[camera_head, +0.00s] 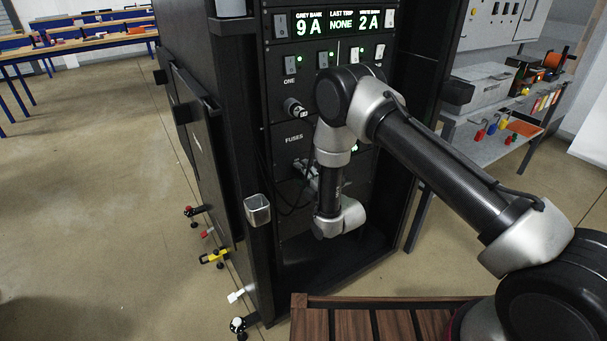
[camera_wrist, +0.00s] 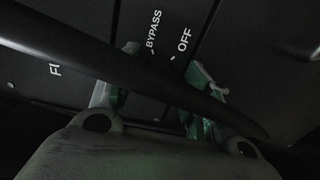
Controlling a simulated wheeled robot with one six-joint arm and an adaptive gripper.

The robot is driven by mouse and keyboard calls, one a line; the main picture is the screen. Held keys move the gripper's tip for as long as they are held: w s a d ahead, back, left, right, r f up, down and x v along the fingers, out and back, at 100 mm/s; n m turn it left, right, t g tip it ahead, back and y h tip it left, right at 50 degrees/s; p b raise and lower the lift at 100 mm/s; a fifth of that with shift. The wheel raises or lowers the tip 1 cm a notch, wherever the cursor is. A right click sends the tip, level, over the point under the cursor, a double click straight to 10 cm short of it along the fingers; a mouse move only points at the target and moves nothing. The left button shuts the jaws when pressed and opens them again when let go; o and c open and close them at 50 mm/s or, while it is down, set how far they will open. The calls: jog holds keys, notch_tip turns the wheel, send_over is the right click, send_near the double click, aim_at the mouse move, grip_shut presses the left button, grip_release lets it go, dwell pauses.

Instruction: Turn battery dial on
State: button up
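The black rack panel (camera_head: 285,150) faces me, with the label FUSES beside my arm. In the wrist view the panel (camera_wrist: 225,60) shows the words BYPASS and OFF beyond my fingers. I cannot make out the battery dial itself; that spot is dark and partly covered. My gripper (camera_head: 306,172) is close to the panel below the FUSES label. In the wrist view my gripper (camera_wrist: 160,95) has its two fingers apart, with green inner faces. I see nothing clearly held between them. A thick black cable (camera_wrist: 100,68) crosses the view in front of the fingers.
Above are green displays (camera_head: 340,23) and white switches. A round grey knob or plug (camera_head: 294,107) is under ONE. Black cables hang by the panel. A slatted wooden surface (camera_head: 345,322) is in front; a bench (camera_head: 480,130) is right.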

jog(key=shift+o, duration=0.4)
jog(key=shift+r, duration=0.1)
jog(key=v, duration=1.2)
